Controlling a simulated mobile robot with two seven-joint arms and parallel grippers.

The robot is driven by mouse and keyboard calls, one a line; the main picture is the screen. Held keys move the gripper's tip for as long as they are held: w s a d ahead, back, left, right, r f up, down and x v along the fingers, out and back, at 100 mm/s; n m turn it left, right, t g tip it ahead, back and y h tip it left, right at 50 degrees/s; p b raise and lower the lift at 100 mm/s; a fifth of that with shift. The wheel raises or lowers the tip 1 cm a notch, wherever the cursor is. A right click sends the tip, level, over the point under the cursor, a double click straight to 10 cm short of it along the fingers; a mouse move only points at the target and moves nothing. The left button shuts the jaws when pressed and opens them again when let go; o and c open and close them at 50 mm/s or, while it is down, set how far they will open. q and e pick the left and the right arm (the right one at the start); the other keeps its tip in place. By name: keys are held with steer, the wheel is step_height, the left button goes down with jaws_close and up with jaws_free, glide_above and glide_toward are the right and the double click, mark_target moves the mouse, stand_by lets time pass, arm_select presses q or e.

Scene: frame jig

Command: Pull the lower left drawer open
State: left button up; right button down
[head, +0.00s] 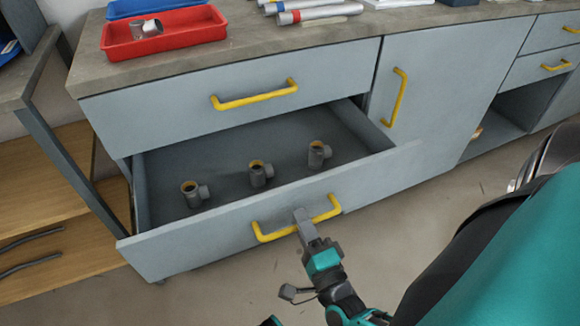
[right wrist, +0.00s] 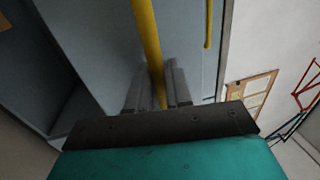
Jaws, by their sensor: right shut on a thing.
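The lower left drawer (head: 280,208) is grey and stands well out from the cabinet, with its inside in view. Three grey pipe tees (head: 262,174) stand apart on its floor. Its yellow bar handle (head: 270,234) is on the drawer front. My right gripper (head: 301,218) is at the middle of this handle, shut on it. In the right wrist view the yellow handle bar (right wrist: 148,45) runs between the two fingers (right wrist: 158,90). My left gripper does not show in either view.
The closed upper drawer (head: 300,92) has a yellow handle. A closed door (head: 440,100) is to the right. The worktop (head: 270,40) holds a red tray (head: 180,38) and several tubes. A wooden shelf unit (head: 50,210) stands close at left. Floor in front is clear.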

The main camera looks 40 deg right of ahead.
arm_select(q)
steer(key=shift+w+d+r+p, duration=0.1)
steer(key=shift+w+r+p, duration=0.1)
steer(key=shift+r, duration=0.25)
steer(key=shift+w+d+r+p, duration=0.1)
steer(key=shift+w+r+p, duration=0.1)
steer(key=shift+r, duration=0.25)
arm_select(e)
steer(key=r+v, duration=0.1)
steer(key=v, duration=0.5)
steer(key=shift+s, duration=0.35)
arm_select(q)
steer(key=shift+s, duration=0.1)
arm_select(e)
steer(key=shift+a, duration=0.1)
steer(key=c, duration=1.2)
jaws_free()
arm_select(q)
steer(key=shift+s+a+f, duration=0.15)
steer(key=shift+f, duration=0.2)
arm_select(e)
steer(key=shift+v, duration=6)
